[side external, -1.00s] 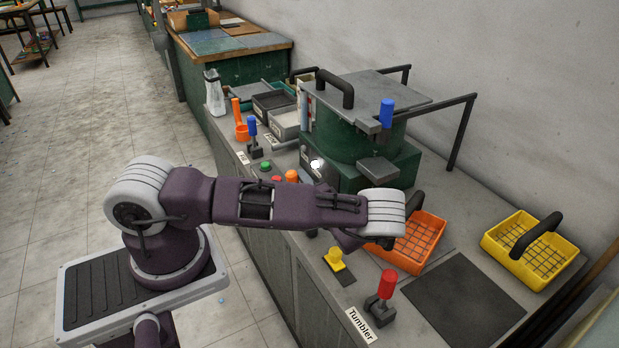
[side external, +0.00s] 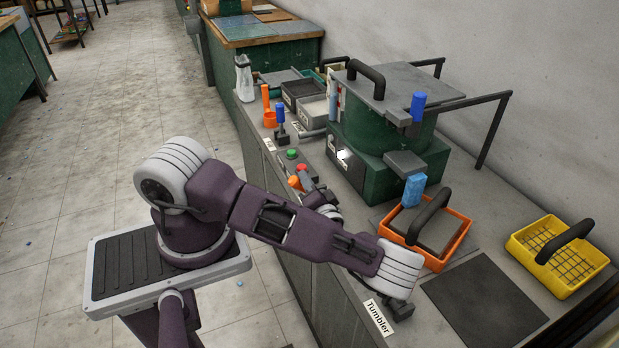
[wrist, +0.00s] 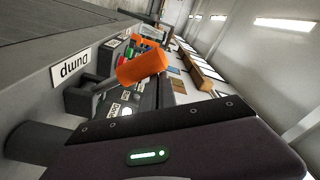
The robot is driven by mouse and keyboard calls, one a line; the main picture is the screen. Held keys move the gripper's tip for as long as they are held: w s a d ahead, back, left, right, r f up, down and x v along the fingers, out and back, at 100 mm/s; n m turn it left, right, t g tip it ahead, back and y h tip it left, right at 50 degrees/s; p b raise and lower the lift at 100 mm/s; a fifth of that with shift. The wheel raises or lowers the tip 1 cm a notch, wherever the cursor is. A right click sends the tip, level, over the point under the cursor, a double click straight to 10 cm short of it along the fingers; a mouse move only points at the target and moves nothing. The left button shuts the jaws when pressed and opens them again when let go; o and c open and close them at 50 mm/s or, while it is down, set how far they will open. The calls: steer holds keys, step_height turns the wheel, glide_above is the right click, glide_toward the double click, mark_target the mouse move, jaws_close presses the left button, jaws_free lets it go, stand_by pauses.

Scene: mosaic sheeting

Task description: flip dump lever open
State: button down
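The dump lever is an orange handle (wrist: 142,65) on a dark bracket, beside an upside-down "Dump" label (wrist: 72,67) in the wrist view. Its handle slants up to the right there. In the side view an orange knob (side external: 295,183), apparently the same lever, stands at the counter's front edge beside a red button. My gripper (side external: 310,191) is folded back at this knob, partly behind my arm. In the wrist view my purple wrist housing fills the bottom and no finger pair shows clearly. I cannot tell whether it touches the lever or is open.
The green drum machine (side external: 385,130) stands behind the controls, with a blue lever (side external: 280,122) to their left. A yellow basket (side external: 562,262) is farther right.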

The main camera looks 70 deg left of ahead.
steer(key=shift+s+f, duration=0.25)
steer(key=shift+s, duration=0.05)
steer(key=d, duration=0.7)
stand_by(0.4)
steer(key=s+d+r+g+h, duration=0.2)
steer(key=d+r+h, duration=0.5)
steer(key=r, duration=0.1)
steer(key=s+d+r+g+h, duration=0.2)
steer(key=d+r+h, duration=0.5)
steer(key=r, duration=0.2)
steer(key=s+d+r+m+t+h, duration=0.2)
steer(key=s+r+t, duration=0.2)
steer(key=r, duration=0.3)
steer(key=s+d+r+m+t+h, duration=0.2)
steer(key=s+d+r+m+t, duration=0.1)
steer(key=s+r, duration=0.3)
step_height(320, 180, up, 2)
steer(key=shift+r+m+t, duration=0.1)
steer(key=shift+m+t, duration=0.2)
steer(key=shift+t, duration=0.4)
